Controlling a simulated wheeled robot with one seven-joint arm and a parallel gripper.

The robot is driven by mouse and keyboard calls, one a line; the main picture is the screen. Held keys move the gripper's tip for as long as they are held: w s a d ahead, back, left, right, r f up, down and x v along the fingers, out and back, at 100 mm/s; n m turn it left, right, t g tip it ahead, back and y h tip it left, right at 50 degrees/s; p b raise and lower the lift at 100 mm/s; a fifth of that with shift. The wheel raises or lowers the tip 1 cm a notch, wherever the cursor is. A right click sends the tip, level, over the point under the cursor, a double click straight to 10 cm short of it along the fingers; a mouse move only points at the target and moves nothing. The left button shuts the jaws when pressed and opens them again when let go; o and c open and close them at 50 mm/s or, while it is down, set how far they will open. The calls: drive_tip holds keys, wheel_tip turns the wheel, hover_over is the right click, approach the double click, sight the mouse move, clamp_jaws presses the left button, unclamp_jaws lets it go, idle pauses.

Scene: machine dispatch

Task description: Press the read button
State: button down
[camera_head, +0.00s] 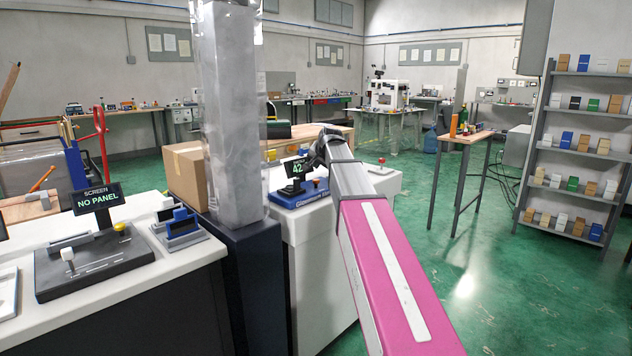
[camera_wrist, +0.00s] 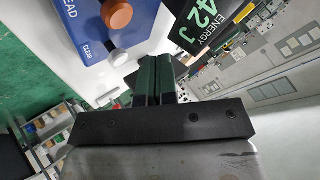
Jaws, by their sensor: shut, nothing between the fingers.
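A blue device (camera_wrist: 75,15) fills the upper left of the wrist view, with the cut-off lettering "EAD" and a smaller "CLEAR" label. An orange-brown round button (camera_wrist: 117,14) and a pale grey button (camera_wrist: 118,57) stand out from it. I cannot tell for sure which label belongs to which button. The device's dark screen (camera_wrist: 205,25) shows 42 J and "ENERGY". My gripper (camera_wrist: 157,62) is shut and empty, apart from the orange button in the picture.
A red button (camera_head: 381,163) on a pale base is right of my arm. On the left counter stand a "NO PANEL" screen (camera_head: 97,198) and a dark panel (camera_head: 90,262) with a lever. A cardboard box (camera_head: 184,175) is behind. The green floor at right is open, before a shelf (camera_head: 575,150).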

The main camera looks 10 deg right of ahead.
drive_tip(key=shift+r, duration=1.2)
